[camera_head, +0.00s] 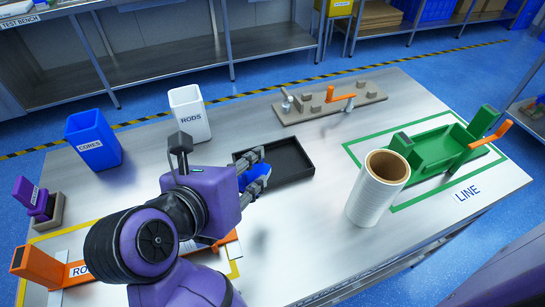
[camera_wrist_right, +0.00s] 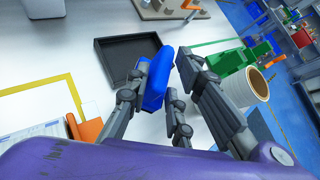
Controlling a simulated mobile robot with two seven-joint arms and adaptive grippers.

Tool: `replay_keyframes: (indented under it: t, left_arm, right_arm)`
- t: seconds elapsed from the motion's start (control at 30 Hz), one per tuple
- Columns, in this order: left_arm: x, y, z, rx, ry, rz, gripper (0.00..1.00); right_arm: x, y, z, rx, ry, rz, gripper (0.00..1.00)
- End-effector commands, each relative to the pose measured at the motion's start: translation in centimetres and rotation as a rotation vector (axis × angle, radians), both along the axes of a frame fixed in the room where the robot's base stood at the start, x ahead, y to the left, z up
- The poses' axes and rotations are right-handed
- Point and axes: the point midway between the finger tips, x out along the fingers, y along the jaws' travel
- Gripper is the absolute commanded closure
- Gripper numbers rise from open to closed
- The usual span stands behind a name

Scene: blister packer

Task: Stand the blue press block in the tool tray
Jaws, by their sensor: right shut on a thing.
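The blue press block (camera_head: 246,178) is in my right gripper (camera_head: 257,170), partly hidden by the fingers in the head view. In the right wrist view the block (camera_wrist_right: 157,82) shows upright in the picture between the fingers of the right gripper (camera_wrist_right: 166,76). The tool tray (camera_head: 292,161) is a shallow black open box, and its visible part is empty. In the head view the gripper and block are at the tray's left front edge. In the wrist view the tray (camera_wrist_right: 117,58) lies just beyond the block. The gap between block and tray is hard to judge. My left gripper is not in view.
A clear film roll (camera_head: 378,188) stands to the right of the tray, beside a green fixture (camera_head: 440,150) with an orange handle. A tan tool board (camera_head: 330,106) lies behind. A white RODS bin (camera_head: 190,113) and blue CORES bin (camera_head: 93,140) stand at left.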

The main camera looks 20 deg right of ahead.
Motion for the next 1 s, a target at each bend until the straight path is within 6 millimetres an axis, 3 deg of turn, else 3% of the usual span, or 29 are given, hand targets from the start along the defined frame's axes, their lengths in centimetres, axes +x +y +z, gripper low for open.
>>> replay_keyframes:
  t: [0.37,0.5,0.87,1.0]
  left_arm:
    - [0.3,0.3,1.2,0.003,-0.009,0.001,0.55]
    - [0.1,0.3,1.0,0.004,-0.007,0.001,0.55]
    - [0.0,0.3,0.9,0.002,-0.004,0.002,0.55]
    - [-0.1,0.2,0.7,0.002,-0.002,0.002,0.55]
  right_arm:
    - [7.8,-3.5,-3.5,-0.001,-0.003,-0.002,1.00]
    - [9.8,-4.4,-6.4,-0.001,0.002,0.000,1.00]
    - [11.9,-5.4,-9.3,-0.001,-0.001,-0.001,1.00]
    - [12.3,-5.6,-11.3,-0.001,0.004,0.000,1.00]
